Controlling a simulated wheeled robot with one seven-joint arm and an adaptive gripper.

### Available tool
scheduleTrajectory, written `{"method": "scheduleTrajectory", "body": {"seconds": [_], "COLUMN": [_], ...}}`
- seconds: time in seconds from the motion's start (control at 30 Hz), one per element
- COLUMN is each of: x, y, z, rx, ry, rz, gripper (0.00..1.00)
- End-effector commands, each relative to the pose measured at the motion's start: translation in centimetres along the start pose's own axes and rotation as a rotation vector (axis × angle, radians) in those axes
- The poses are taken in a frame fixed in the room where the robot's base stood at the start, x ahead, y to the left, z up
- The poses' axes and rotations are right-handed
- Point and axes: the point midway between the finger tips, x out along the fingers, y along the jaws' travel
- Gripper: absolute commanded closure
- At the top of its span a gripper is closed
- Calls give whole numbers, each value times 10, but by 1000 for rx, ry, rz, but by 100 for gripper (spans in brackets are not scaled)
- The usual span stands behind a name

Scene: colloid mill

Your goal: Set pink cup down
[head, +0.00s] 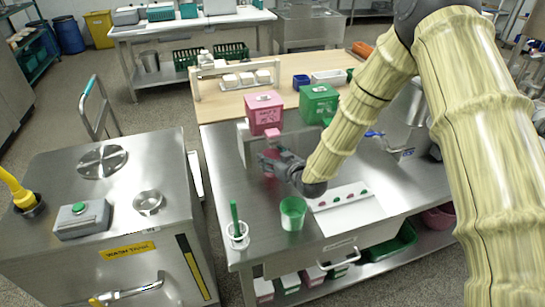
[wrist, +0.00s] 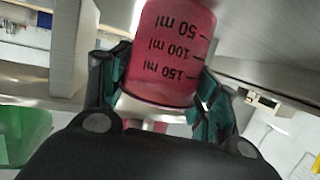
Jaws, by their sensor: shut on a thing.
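The pink cup (wrist: 170,55), a translucent beaker with millilitre marks, fills the upper middle of the wrist view. My gripper (wrist: 160,95) is shut around its sides, with dark green finger pads on both sides. In the head view my gripper (head: 272,162) is at the left part of the steel table (head: 225,190), below the pink box. Only a small part of the pink cup (head: 269,154) shows there. I cannot tell whether its base touches a surface. A green cup (head: 292,214) stands upright on the table nearer the front; part of it shows in the wrist view (wrist: 24,135).
A pink box (head: 264,108) and a green box (head: 318,101) stand behind my gripper, by a grey upright plate (head: 245,143). A white panel with pink and green dots (head: 345,209) lies to the right. A white holder with a green stick (head: 237,235) stands front left.

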Motion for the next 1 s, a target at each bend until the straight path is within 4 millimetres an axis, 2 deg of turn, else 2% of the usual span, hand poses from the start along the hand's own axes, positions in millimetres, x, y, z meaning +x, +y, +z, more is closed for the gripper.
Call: {"method": "scheduleTrajectory", "body": {"seconds": [0.47, 0.5, 0.6, 1.0], "x": [2, 2, 1, 0], "y": [0, 0, 0, 0], "z": [6, 6, 6, 2], "rx": [0, 0, 0, 0], "ry": [0, -1, -1, 0], "rz": [0, 0, 0, 0], "gripper": [69, 34, 18, 18]}}
